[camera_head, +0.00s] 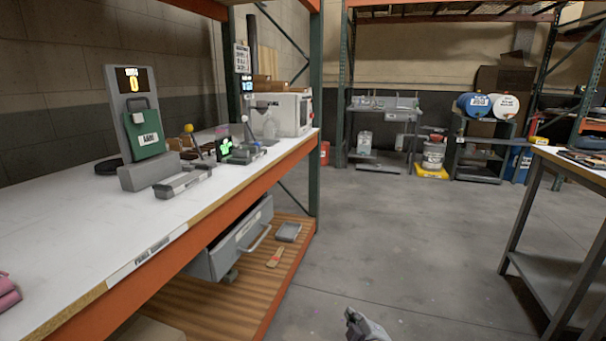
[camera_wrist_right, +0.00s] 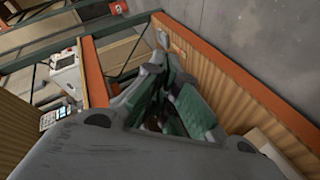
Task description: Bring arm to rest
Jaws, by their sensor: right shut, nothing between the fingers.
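My right gripper (camera_head: 352,318) shows at the bottom of the head view, low over the grey floor, just right of the rack. Only its tip and a little of the hand are in that view. In the right wrist view, my right gripper (camera_wrist_right: 160,42) has its fingers together with nothing between them, and green parts show behind the fingertips. My left gripper is in neither view.
The white-topped rack (camera_head: 70,250) fills the left and carries a green device (camera_head: 145,128). A grey drawer (camera_head: 225,245) hangs over the wooden lower shelf (camera_head: 250,300). A table (camera_head: 570,165) stands at right. The floor (camera_head: 410,240) between is clear.

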